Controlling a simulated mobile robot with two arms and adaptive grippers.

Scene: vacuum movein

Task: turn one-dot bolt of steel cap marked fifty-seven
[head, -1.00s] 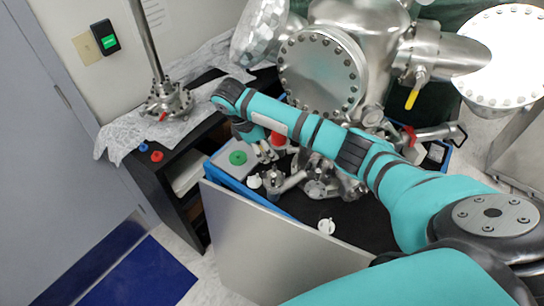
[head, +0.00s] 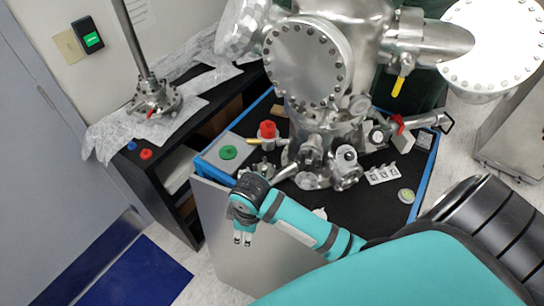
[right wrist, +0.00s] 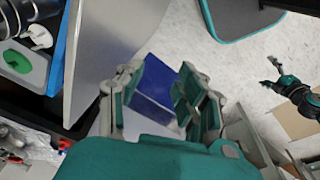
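The steel vacuum chamber stands at the back of the black bench. A round steel cap (head: 308,62) with a ring of bolts faces forward on it. Another bolted round cap (head: 493,50) is bright at the upper right. I cannot read a number or see dots on any cap. My right gripper (head: 243,238) points down in front of the bench's grey panel, apart from every cap. In the right wrist view its fingers (right wrist: 158,105) are spread with nothing between them. My left gripper (right wrist: 268,75) shows small at the right of that view, fingers apart and empty.
The blue-edged bench top holds a grey tray with a green disc (head: 228,152), a red-topped part (head: 267,130) and several small fittings. A steel post on a bolted base (head: 155,98) stands on the left cabinet. A blue mat (head: 140,275) lies on the floor.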

